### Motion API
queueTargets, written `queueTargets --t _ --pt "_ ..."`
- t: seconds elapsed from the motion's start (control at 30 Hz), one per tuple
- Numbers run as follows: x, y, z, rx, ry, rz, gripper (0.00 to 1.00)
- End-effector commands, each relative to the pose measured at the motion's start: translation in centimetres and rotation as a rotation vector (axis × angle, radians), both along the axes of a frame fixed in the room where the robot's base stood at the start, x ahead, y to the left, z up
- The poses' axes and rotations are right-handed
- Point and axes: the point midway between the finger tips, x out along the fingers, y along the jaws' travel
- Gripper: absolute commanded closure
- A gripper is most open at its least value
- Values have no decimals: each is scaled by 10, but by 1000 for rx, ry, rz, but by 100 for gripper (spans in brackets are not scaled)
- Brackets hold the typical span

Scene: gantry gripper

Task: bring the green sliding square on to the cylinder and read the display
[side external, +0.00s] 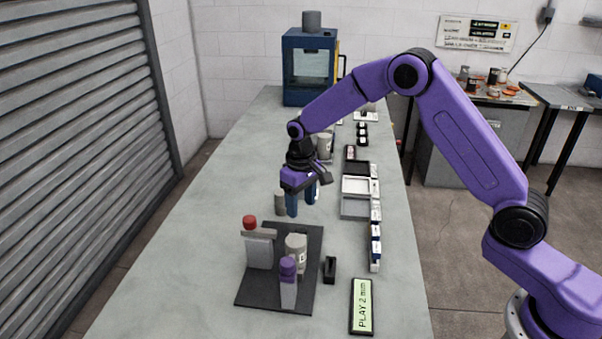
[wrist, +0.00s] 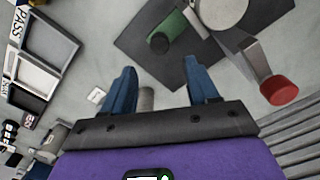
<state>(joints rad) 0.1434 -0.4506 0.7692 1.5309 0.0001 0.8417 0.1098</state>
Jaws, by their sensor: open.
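In the wrist view a green block (wrist: 178,32) with a dark round end lies at the left edge of a dark plate (wrist: 183,72). Beside it stands a pale cylinder (wrist: 222,10), cut by the frame's top. In the side view the cylinder (side external: 296,247) stands on the plate (side external: 262,294); no green surface shows there. My gripper (side external: 302,205) is open above the table, behind the plate. Its blue fingers (wrist: 163,88) are apart and hold nothing.
A grey block with a red knob (side external: 249,222) and a purple-capped post (side external: 288,272) stand on the plate. A small black block (side external: 330,269) stands to its right. A grey cylinder (side external: 280,204) is near my fingers. Trays (side external: 355,207) line the right; the table's left is clear.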

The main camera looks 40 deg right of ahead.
Motion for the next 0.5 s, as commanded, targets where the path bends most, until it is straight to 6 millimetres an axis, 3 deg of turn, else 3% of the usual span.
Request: queueTargets --t 0.2,0.5 --pt "1 0 47 2 -5 0 41" --pt "0 0 84 0 -2 0 41"
